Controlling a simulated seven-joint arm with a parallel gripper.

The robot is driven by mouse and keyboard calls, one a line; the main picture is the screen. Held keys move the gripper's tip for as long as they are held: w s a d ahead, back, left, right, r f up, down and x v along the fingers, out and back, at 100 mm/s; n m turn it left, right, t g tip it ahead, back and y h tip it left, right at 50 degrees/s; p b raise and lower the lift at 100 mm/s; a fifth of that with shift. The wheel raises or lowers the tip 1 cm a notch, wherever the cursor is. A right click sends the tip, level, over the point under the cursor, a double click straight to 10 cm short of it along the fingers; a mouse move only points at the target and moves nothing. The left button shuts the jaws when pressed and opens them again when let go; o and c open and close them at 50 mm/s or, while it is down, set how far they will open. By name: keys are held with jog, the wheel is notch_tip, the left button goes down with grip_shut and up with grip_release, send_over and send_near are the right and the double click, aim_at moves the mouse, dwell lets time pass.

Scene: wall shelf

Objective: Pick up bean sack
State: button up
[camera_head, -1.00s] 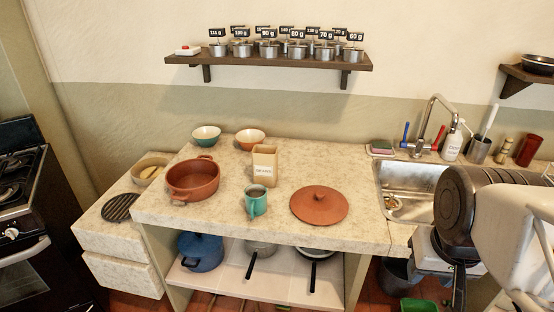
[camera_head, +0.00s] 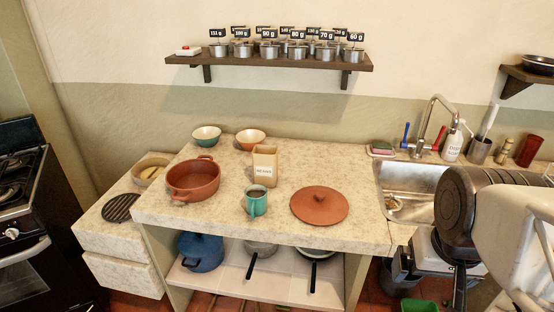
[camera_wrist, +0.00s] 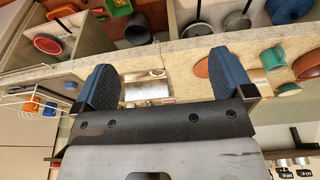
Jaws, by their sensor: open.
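The bean sack (camera_head: 265,165) is a tan open-topped paper bag with a "BEANS" label. It stands upright on the stone counter (camera_head: 340,165), behind the teal mug (camera_head: 256,203) and to the right of the terracotta pot (camera_head: 192,180). My gripper (camera_wrist: 165,82) shows in the wrist view with its two blue-padded fingers wide apart and nothing between them. In the head view my arm is at the right, in front of the sink, well away from the sack; its fingertips cannot be made out there.
A terracotta lid (camera_head: 319,205) lies flat on the counter right of the mug. Two bowls, one teal (camera_head: 206,136) and one orange (camera_head: 250,139), stand behind the pot. The sink (camera_head: 408,190) is at right. A wall shelf (camera_head: 270,61) with several labelled tins hangs above.

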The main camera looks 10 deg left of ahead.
jog(key=m+g+y, duration=0.5)
jog(key=m+y, duration=0.8)
jog(key=y, duration=0.1)
send_over(277, 156)
jog(key=s+d, duration=0.9)
jog(key=s, duration=0.2)
notch_tip(277, 156, down, 6)
jog(key=w+a+f+m+y, duration=0.1)
jog(key=w+f, duration=0.1)
jog(key=w, duration=0.1)
jog(key=w+a+f+m+t+y, duration=0.1)
jog(key=w+a+f+m, duration=0.1)
jog(key=w+f, duration=0.1)
jog(key=w+a+f+m+t+y, duration=0.1)
jog(key=w+a+f+y, duration=0.1)
jog(key=w, duration=0.3)
jog(key=shift+f+m, duration=0.3)
jog(key=shift+a, duration=1.25)
